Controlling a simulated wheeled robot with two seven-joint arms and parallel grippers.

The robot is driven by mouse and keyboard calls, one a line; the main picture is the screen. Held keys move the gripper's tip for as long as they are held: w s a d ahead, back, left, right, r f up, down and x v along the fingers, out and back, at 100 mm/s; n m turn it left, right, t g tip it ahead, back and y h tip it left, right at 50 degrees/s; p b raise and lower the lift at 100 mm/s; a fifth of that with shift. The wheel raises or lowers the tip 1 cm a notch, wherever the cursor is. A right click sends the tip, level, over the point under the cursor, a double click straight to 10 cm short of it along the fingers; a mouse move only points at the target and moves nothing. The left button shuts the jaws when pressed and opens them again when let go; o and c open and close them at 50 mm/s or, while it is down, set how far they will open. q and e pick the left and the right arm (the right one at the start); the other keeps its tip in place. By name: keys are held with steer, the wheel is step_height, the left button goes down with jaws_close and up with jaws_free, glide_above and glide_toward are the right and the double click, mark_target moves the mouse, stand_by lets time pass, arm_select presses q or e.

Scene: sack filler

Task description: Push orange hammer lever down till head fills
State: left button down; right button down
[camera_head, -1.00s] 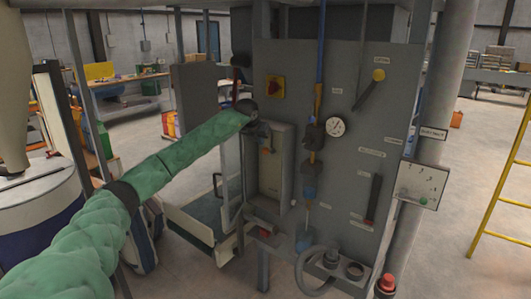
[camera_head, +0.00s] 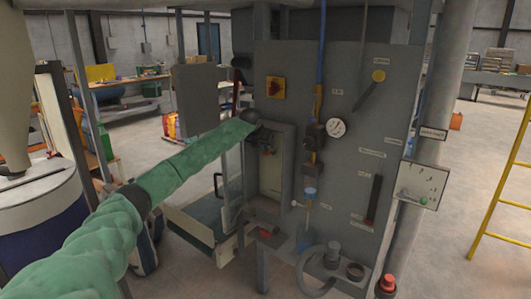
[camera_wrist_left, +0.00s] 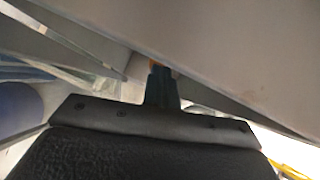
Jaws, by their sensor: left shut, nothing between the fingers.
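My left gripper (camera_head: 267,149) is at the narrow upright box (camera_head: 271,178) on the front left of the grey machine cabinet, in the head view. Its shut fingers also show in the left wrist view (camera_wrist_left: 162,86), with nothing between them. A small orange piece (camera_wrist_left: 175,73) shows just past the fingertips there; I cannot tell whether they touch it. I cannot clearly make out the orange hammer lever in the head view; the wrist and fingers cover part of the box. My right gripper is in neither view.
A blue rod (camera_head: 322,45) runs down to valves. A red button (camera_head: 387,283) stands front right.

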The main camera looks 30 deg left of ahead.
arm_select(q)
steer(key=s+f+b, duration=0.2)
steer(key=shift+s+d+f, duration=0.15)
steer(key=shift+d+f, duration=0.15)
stand_by(0.7)
steer(key=a+b+v, duration=0.1)
steer(key=b+v, duration=0.2)
steer(key=v, duration=0.4)
steer(key=shift+s+d+r, duration=0.25)
steer(key=shift+d+r, duration=0.1)
steer(key=shift+d, duration=0.15)
stand_by(0.9)
